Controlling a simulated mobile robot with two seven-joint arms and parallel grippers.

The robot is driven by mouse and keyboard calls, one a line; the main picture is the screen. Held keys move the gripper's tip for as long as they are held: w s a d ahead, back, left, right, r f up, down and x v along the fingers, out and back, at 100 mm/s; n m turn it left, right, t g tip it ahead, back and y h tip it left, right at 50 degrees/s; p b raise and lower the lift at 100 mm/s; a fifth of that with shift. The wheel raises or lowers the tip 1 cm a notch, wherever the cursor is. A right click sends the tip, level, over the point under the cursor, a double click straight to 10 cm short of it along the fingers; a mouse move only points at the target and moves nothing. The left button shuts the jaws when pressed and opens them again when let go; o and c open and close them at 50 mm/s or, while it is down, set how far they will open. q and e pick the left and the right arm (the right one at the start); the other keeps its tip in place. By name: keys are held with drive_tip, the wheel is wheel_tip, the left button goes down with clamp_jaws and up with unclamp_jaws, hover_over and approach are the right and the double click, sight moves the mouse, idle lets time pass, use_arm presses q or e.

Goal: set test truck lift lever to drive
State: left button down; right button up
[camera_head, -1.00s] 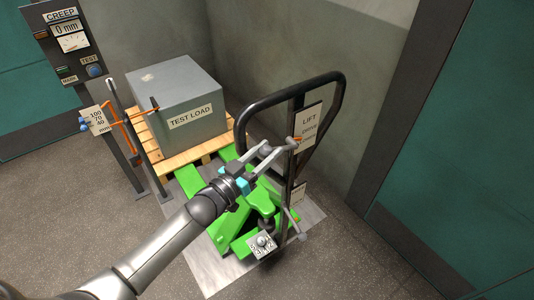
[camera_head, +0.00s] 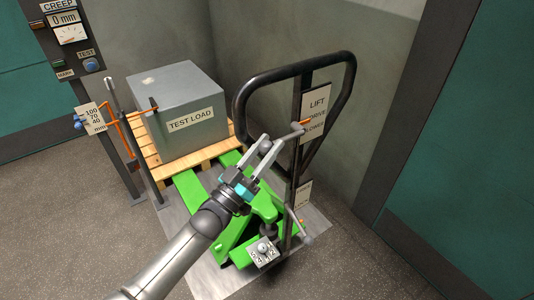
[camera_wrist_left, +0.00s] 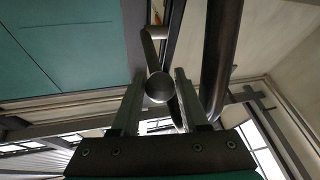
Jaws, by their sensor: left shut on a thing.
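The green pallet truck (camera_head: 231,234) has a black loop handle (camera_head: 346,100) with a LIFT, DRIVE, LOWER label plate (camera_head: 316,104). The grey lift lever (camera_head: 292,133) sticks out left from the handle post, its knob end lower than its pivot. Its orange pointer (camera_head: 306,121) lies at the plate's left edge, near DRIVE and LOWER; I cannot tell exactly which it marks. My left gripper (camera_head: 268,152) is shut on the lever's knob end. In the left wrist view the round knob (camera_wrist_left: 159,87) sits between the two fingers. My right gripper is not in view.
A grey TEST LOAD block (camera_head: 182,103) stands on a wooden pallet (camera_head: 162,172) at the back left. A post with an orange arm and gauge card (camera_head: 92,119) and a CREEP panel (camera_head: 66,38) are at the left. A numbered plate (camera_head: 262,252) is low on the truck.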

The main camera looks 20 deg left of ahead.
use_arm(q)
drive_tip(key=shift+f, duration=0.15)
drive_tip(key=shift+c, duration=2.2)
unclamp_jaws()
